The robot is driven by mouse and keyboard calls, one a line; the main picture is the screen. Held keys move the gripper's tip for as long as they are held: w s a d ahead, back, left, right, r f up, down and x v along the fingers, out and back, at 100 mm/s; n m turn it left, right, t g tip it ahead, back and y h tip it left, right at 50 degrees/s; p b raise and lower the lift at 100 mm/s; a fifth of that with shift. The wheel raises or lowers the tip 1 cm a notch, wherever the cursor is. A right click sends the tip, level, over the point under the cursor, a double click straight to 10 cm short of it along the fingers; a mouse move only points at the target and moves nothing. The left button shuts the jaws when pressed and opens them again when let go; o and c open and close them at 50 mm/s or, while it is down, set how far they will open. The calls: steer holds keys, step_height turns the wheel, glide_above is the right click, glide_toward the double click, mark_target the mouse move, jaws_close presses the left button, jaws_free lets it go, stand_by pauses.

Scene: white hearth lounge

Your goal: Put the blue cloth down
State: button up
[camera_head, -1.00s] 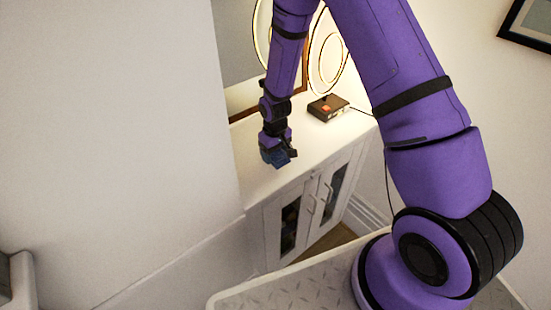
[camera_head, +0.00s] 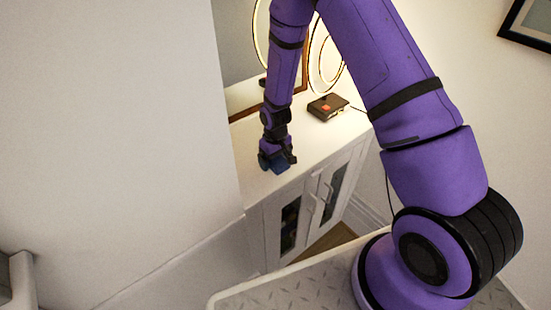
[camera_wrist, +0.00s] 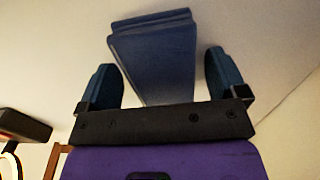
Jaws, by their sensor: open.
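The blue cloth (camera_wrist: 155,55) is a folded dark blue stack between my fingers in the wrist view, with a gap to the finger on each side. It appears to lie on the white cabinet top (camera_head: 247,155). My gripper (camera_wrist: 160,80) is open around it. In the head view my gripper (camera_head: 277,162) is low over the cabinet top near its front edge. The cloth there is mostly hidden by the gripper and hard to tell from the blue fingers.
A dark box with an orange mark (camera_head: 328,106) stands on the cabinet top to the right. Behind it are lit rings (camera_head: 328,60) and a framed mirror. A white wall (camera_head: 120,130) is close on the left. The cabinet top between gripper and box is clear.

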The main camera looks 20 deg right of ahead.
steer(key=s+d+r+m+t, duration=0.1)
steer(key=s+r, duration=0.2)
steer(key=r, duration=0.9)
steer(key=s+d+r+t, duration=0.1)
steer(key=s+d+r, duration=0.15)
steer(key=r, duration=0.95)
steer(key=s+d+r+m+t, duration=0.1)
steer(key=s+r, duration=0.3)
steer(key=r, duration=0.8)
steer(key=s+d+r+t, duration=0.1)
steer(key=s+r, duration=0.4)
steer(key=s, duration=0.5)
steer(key=s+d+r+m+t, duration=0.1)
steer(key=s+r, duration=0.4)
steer(key=s, duration=0.5)
steer(key=shift+d+r+m, duration=0.2)
steer(key=shift+r+m, duration=0.05)
steer(key=shift+m, duration=0.05)
steer(key=shift+o, duration=0.4)
steer(key=shift+w, duration=0.1)
